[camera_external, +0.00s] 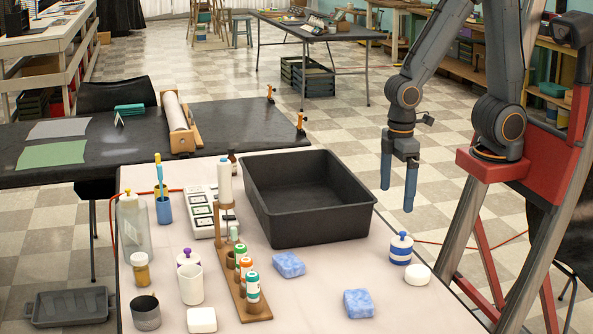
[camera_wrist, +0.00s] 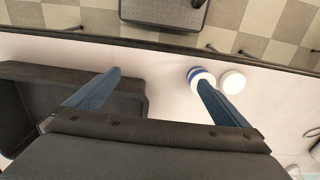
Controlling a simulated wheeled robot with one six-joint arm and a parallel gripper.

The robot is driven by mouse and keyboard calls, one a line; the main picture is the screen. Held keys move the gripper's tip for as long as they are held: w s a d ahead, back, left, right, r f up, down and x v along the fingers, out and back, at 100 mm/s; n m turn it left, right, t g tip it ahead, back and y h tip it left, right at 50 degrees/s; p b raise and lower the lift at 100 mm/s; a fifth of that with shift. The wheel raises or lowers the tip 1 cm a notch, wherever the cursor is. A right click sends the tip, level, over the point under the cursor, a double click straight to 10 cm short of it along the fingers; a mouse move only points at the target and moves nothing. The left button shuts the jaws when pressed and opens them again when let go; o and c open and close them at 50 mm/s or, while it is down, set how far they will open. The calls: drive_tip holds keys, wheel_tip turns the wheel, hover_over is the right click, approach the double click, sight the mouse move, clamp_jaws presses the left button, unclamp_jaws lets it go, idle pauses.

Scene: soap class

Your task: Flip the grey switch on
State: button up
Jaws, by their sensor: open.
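A white panel (camera_external: 201,212) with several dark-framed switches lies on the white table, left of the black tub. The switches are too small to tell which one is grey or how it is set. My gripper (camera_external: 398,190) hangs high, pointing down, to the right of the tub and apart from the panel. It is open and empty. The panel is not seen in the wrist view.
The black tub (camera_external: 337,222) stands right of the panel. A wooden rack (camera_external: 231,279) with several small bottles stands in front of the panel. A blue-striped jar (camera_external: 401,249) and a white round soap (camera_external: 417,275) sit below my gripper. Two blue sponges lie in front.

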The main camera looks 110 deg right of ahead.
drive_tip(key=shift+w, duration=0.1)
drive_tip(key=c, duration=1.2)
drive_tip(key=shift+w+d+r, duration=0.1)
drive_tip(key=shift+w+r, duration=0.05)
drive_tip(key=shift+w, duration=0.2)
drive_tip(key=c, duration=0.4)
drive_tip(key=w+d, duration=0.1)
drive_tip(key=w, duration=0.1)
drive_tip(key=w+d+r, duration=0.1)
drive_tip(key=w, duration=0.2)
drive_tip(key=w+r, duration=0.1)
drive_tip(key=w, duration=0.1)
drive_tip(key=shift+w+d+p, duration=0.35)
drive_tip(key=shift+d+p, duration=0.05)
clamp_jaws()
drive_tip(key=w+d+r+t+p, duration=0.1)
drive_tip(key=w+d, duration=0.4)
drive_tip(key=w, duration=0.2)
drive_tip(key=w+d+r+p, duration=0.1)
drive_tip(key=w+d+r, duration=0.1)
drive_tip(key=w+d, duration=0.35)
drive_tip(key=w+d+r+t+p, duration=0.1)
drive_tip(key=w+d, duration=1.4)
drive_tip(key=d, duration=0.3)
drive_tip(key=shift+d+r+t, duration=0.3)
drive_tip(key=shift+d, duration=0.05)
drive_tip(key=shift+w, duration=0.1)
